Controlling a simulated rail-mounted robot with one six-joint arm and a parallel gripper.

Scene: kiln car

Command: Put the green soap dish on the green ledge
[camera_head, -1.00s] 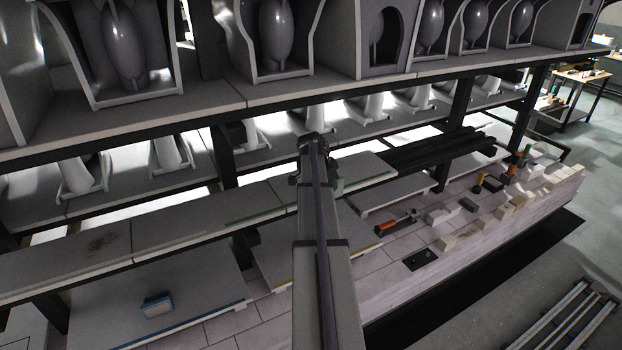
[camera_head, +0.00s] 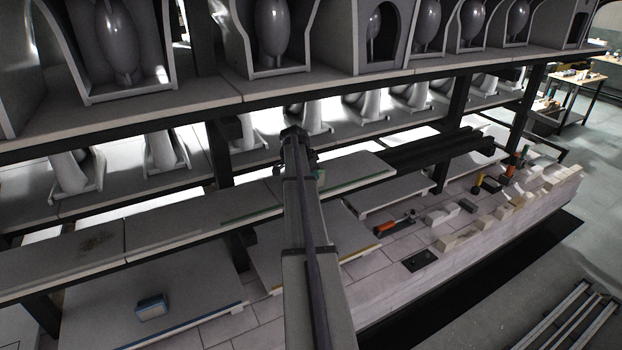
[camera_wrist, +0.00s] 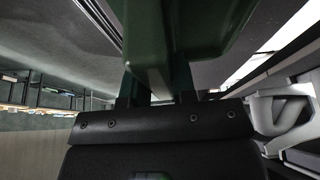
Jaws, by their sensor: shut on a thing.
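The green soap dish (camera_wrist: 150,35) fills the upper middle of the wrist view, held close between the fingers of my gripper (camera_wrist: 157,82). My gripper is shut on it. In the head view, a small green part of the dish (camera_head: 320,177) shows just right of my arm's end; my arm hides the rest. The green ledge (camera_head: 355,174) is the pale shelf board with a green strip along its front edge. My arm crosses in front of it, and the dish appears over it. I cannot tell whether they touch.
A blue dish (camera_head: 152,306) sits on the lower left board with a blue edge. A board with a yellow edge (camera_head: 352,240) lies below the green ledge. An upper shelf (camera_head: 300,82) with vase-like pieces in arches overhangs the ledge. Dark beams (camera_head: 435,150) lie right of it.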

